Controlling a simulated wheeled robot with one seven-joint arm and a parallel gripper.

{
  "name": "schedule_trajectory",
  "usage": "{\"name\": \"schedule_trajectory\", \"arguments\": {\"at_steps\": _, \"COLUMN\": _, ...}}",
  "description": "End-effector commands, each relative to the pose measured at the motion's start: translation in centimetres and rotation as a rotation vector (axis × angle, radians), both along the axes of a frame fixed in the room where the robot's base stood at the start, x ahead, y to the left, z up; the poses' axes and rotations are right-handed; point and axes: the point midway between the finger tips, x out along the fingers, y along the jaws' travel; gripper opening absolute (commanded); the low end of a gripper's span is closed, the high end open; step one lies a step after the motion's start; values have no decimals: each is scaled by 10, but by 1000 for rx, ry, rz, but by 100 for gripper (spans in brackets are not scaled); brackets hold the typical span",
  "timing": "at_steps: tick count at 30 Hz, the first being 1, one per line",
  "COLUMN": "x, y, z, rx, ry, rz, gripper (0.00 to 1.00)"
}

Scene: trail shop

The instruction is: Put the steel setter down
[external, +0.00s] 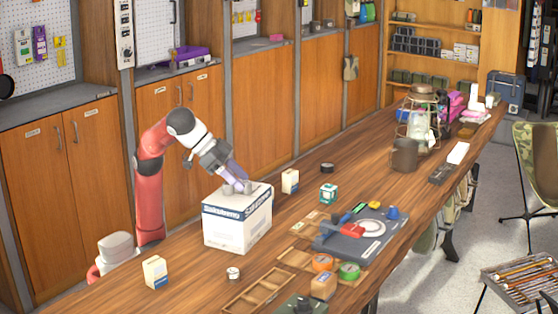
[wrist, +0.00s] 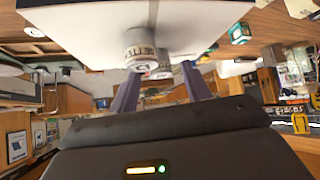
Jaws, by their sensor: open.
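The steel setter (wrist: 140,46) is a small silvery cylinder with a lettered label, resting against the white top of a carton (external: 237,228). A second small grey cylinder (wrist: 161,68) shows close beside it in the wrist view. In the external view several small grey pieces (external: 247,187) sit on the carton's top, and I cannot tell which is the setter. My gripper (external: 235,180) reaches down at a slant over the carton. In the wrist view its two fingers (wrist: 159,84) are spread apart near the cylinders, with nothing visibly clamped between them.
The carton stands on a long wooden counter (external: 190,268). Small boxes (external: 290,181) (external: 155,272), a teal-and-white cube (external: 328,193) and a dark round tin (external: 327,167) stand around it. A grey board (external: 352,247) with tools lies to the right. Cabinets (external: 185,145) line the back.

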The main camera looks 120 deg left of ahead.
Motion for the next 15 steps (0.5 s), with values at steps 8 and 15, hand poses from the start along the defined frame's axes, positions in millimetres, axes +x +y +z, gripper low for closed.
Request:
{"name": "schedule_trajectory", "arguments": {"at_steps": 8, "x": -39, "y": -20, "z": 48, "rx": -1, "ry": -4, "rz": -3, "gripper": 48}}
{"name": "schedule_trajectory", "arguments": {"at_steps": 15, "x": -61, "y": -31, "z": 71, "rx": -1, "ry": -2, "rz": -1, "gripper": 48}}
